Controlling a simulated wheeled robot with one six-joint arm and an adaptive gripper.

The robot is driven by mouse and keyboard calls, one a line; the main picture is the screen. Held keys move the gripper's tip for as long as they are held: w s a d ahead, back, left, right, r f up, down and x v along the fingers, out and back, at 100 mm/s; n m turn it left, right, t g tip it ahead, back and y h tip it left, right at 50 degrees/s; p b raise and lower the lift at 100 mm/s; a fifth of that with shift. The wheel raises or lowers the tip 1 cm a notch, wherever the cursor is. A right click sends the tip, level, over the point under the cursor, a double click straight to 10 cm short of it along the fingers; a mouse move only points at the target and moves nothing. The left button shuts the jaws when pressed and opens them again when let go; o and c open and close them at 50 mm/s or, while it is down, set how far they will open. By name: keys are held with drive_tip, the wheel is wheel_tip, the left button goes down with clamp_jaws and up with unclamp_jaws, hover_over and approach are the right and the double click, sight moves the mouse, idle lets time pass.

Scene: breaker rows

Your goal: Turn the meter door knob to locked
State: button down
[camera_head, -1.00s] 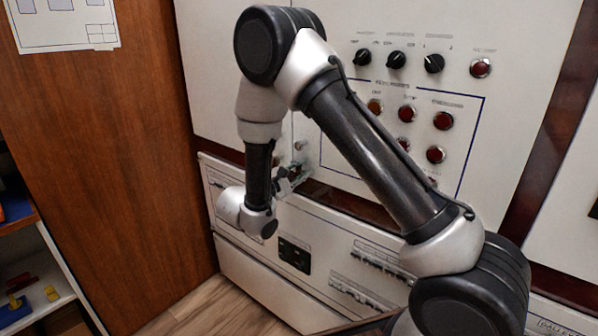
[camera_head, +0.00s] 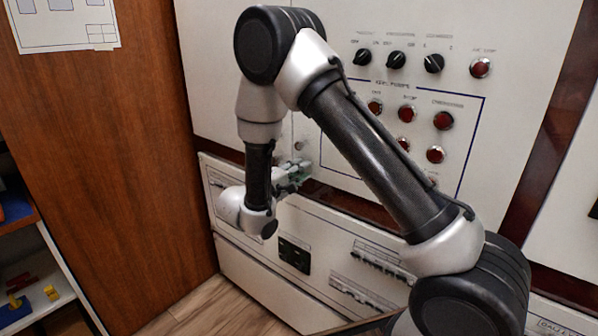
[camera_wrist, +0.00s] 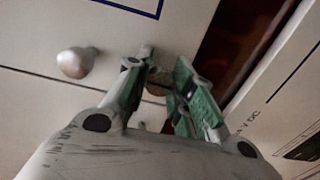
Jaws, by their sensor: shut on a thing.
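My gripper (camera_wrist: 160,85) has its two green-padded fingers closed around a small knob (camera_wrist: 157,88) on the white panel, the meter door knob by its place. Most of this knob is hidden between the fingers, and its pointing direction cannot be read. In the head view, my gripper (camera_head: 296,174) reaches the lower left part of the cabinet, low on the upper panel, and the held knob is hidden there. A second, round pale knob (camera_wrist: 75,63) stands free to the left in the wrist view.
The upper panel carries black rotary knobs (camera_head: 396,60) and several red buttons (camera_head: 443,120). A lower panel has a black socket (camera_head: 294,255) and a row of breakers (camera_head: 378,262). A wooden wall (camera_head: 120,150) is on the left.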

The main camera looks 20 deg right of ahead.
idle(0.4)
drive_tip(key=c, duration=1.2)
unclamp_jaws()
drive_tip(key=shift+o, duration=0.2)
drive_tip(key=v, duration=1.2)
